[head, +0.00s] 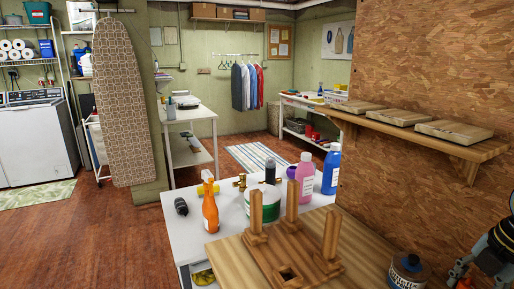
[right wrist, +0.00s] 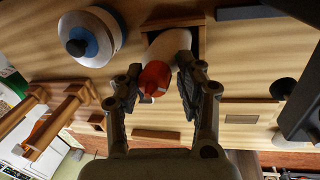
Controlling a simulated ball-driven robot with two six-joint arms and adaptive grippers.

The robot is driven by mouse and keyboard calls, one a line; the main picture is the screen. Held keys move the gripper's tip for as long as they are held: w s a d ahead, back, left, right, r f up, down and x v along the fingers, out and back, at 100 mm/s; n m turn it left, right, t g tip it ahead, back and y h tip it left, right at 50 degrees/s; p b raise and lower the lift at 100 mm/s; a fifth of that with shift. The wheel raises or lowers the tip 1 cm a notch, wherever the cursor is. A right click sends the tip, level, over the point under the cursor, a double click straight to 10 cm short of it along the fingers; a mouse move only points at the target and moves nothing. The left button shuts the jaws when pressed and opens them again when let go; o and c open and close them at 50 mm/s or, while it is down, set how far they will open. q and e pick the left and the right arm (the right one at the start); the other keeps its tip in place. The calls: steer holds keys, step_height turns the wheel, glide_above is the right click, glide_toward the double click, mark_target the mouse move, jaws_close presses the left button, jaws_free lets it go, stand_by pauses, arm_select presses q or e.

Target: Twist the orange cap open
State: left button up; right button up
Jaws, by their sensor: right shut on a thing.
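The orange cap (right wrist: 153,79) shows as red-orange in the right wrist view, at the end of a pale bottle (right wrist: 168,47). My right gripper (right wrist: 160,67) has one finger on each side of the cap and is shut on it. The fingers partly cover the bottle's sides. In the head view, only part of my right gripper (head: 466,272) shows at the bottom right edge, and the bottle cannot be made out there. My left gripper is in neither view.
A round container with a blue band (head: 408,270) stands left of my right gripper. A wooden stand with upright posts (head: 292,245) is further left. Several bottles, including an orange spray bottle (head: 210,210), stand on the white table behind. A wooden wall shelf (head: 430,133) is above right.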

steer(key=n+y+b, duration=0.1)
steer(key=n, duration=0.4)
steer(key=shift+w, duration=0.1)
steer(key=n+b, duration=0.2)
steer(key=n, duration=0.1)
steer(key=shift+f+n+g, duration=0.15)
steer(key=shift+n+g, duration=0.25)
steer(key=o, duration=0.6)
steer(key=shift+a, duration=0.1)
steer(key=shift+o, duration=0.4)
steer(key=shift+w+y, duration=0.1)
steer(key=shift+y, duration=0.2)
